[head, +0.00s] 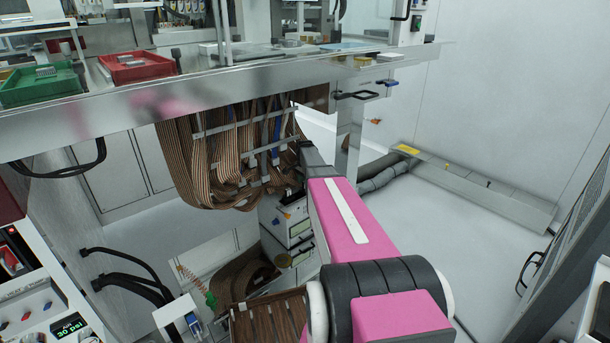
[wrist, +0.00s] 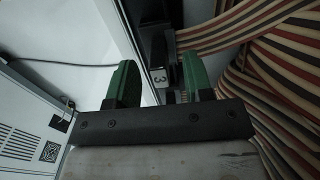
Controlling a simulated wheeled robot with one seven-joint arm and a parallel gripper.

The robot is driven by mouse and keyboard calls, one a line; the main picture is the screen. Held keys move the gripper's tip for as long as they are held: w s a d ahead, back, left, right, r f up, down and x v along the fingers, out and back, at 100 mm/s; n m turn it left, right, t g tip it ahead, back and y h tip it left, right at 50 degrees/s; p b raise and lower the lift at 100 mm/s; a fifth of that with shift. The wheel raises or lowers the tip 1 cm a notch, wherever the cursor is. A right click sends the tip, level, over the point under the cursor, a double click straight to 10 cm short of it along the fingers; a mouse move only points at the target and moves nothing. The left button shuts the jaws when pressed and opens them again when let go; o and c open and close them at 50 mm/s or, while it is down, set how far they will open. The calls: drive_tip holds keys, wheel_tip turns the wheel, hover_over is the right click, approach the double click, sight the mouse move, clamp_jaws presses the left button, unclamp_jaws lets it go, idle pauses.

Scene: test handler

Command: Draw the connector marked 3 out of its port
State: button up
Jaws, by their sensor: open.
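The connector marked 3 (wrist: 158,76) shows in the wrist view as a dark block with a white label, a little right of centre. A striped ribbon cable (wrist: 226,36) runs from beside it to the upper right. My gripper (wrist: 160,82) is open, with its two green fingers apart. The label shows between the fingers, nearer the right one. I cannot tell how far beyond the fingertips the connector is. The port itself is mostly hidden. In the head view my pink arm reaches under the bench, and my gripper is not clearly visible there.
Striped ribbon cables (head: 225,155) hang in a thick bundle under the metal bench (head: 110,118), left of my arm. More cable fills the right of the wrist view. A red tray (head: 138,67) and a green tray (head: 40,84) stand on the bench. Open floor (head: 430,235) lies to the right.

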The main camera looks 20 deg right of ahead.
drive_tip(key=shift+f, duration=1.2)
drive_tip(key=shift+c, duration=0.3)
clamp_jaws()
drive_tip(key=shift+r, duration=0.8)
drive_tip(key=shift+r, duration=0.75)
